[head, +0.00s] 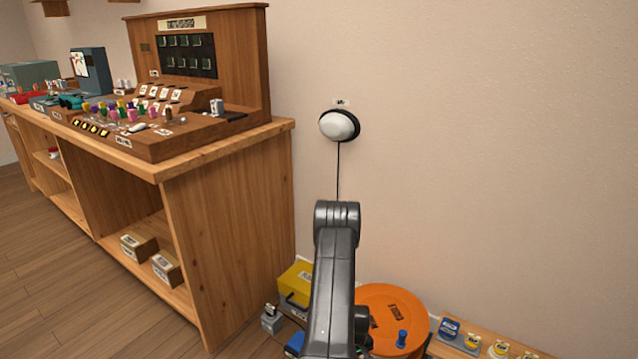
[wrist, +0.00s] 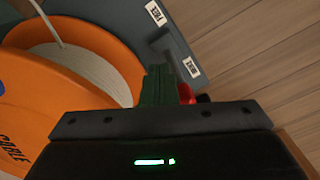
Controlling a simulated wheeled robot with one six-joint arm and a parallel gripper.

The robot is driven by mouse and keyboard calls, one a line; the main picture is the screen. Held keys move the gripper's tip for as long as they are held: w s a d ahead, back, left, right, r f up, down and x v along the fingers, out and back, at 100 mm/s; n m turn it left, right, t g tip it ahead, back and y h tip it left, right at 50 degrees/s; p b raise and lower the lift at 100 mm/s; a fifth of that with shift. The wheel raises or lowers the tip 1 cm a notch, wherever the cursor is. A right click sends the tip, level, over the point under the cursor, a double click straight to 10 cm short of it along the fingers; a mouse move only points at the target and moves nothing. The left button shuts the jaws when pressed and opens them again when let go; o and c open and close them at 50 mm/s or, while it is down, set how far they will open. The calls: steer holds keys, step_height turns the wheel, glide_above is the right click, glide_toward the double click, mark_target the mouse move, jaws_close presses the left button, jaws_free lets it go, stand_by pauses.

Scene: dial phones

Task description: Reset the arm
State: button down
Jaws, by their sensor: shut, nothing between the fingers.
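My dark grey arm stands in the lower middle of the head view, over the floor by the wall; its gripper end cannot be made out there. In the wrist view the dark green fingers of my gripper (wrist: 160,84) are together, with nothing seen between them. They point towards a blue-grey panel (wrist: 132,16) with white labels, just beyond their tips in the picture. A small red thing (wrist: 186,93) shows right beside the fingers, partly hidden by my gripper.
An orange cable drum (head: 398,309) lies right of my arm; orange drum parts (wrist: 50,112) fill the wrist view's left. A yellow box (head: 295,282) is left of my arm. A wooden bench (head: 235,220) stands left, a low board (head: 447,350) right. A white-domed fixture (head: 338,126) is on the wall.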

steer(key=f, duration=0.1)
steer(key=f+b, duration=0.1)
steer(key=f, duration=0.2)
steer(key=shift+w+a, duration=0.2)
steer(key=shift+a, duration=0.05)
steer(key=shift+s+d+r, duration=0.15)
steer(key=shift+s+d, duration=0.2)
steer(key=shift+d, duration=0.15)
